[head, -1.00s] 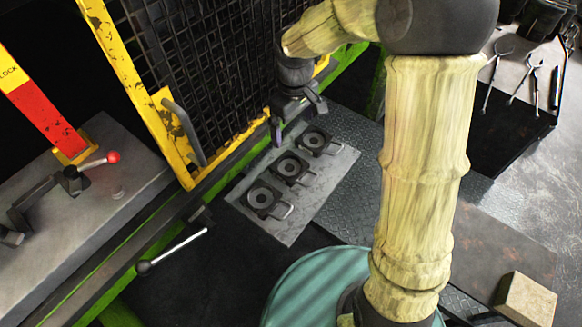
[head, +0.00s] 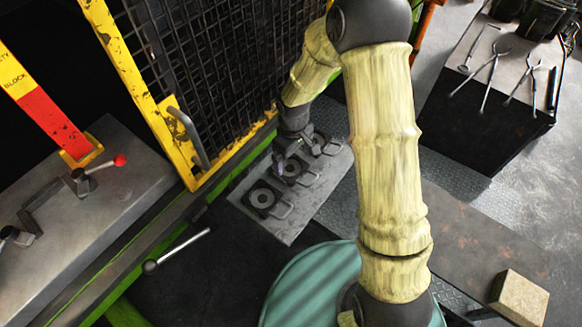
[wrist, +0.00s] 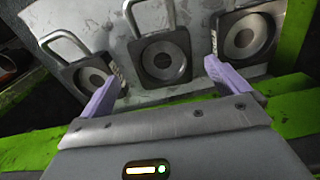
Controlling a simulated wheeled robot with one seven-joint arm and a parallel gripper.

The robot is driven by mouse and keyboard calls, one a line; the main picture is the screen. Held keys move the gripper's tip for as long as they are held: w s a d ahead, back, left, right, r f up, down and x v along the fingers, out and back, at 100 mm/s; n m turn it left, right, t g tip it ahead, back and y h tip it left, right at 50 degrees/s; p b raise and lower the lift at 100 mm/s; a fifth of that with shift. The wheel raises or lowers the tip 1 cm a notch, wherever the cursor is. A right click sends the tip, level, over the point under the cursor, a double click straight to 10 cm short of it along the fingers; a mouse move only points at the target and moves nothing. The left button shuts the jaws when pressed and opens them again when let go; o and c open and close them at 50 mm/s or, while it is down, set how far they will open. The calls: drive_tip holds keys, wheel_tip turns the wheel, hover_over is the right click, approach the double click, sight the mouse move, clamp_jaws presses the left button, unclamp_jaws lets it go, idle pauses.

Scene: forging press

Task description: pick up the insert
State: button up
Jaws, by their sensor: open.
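Three inserts, dark square blocks with a round ring face and a bent handle each, lie in a row on a grey metal plate (head: 325,187). In the head view the near insert (head: 263,198) is clear, the middle insert (head: 289,170) is partly covered, and the far one is mostly hidden by my gripper (head: 298,158). In the wrist view my gripper (wrist: 164,68) is open and empty, its purple fingers spread. The middle insert (wrist: 163,58) shows between and beyond the fingertips, with one insert (wrist: 90,76) at left and another (wrist: 243,38) at right. Contact cannot be told.
A yellow-framed mesh guard (head: 185,150) and a green rail (head: 240,155) stand close behind the plate. A lever with a black knob (head: 150,267) lies to the left. A tan block (head: 520,297) sits at lower right. Tongs (head: 490,75) lie on a table at upper right.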

sight(291, 169)
drive_tip(key=shift+w+a+f+p, duration=0.15)
drive_tip(key=shift+f+p, duration=0.5)
drive_tip(key=shift+f, duration=0.5)
drive_tip(key=shift+w+a+f+p, duration=0.1)
drive_tip(key=shift+f+p, duration=0.5)
drive_tip(key=shift+f, duration=0.55)
drive_tip(key=shift+s+d+f, duration=0.1)
drive_tip(key=shift+d+f, duration=0.05)
drive_tip(key=shift+f, duration=0.1)
drive_tip(key=shift+s+a, duration=0.1)
drive_tip(key=shift+a, duration=0.1)
drive_tip(key=shift+d, duration=0.1)
drive_tip(key=shift+c, duration=0.9)
drive_tip(key=c, duration=1.8)
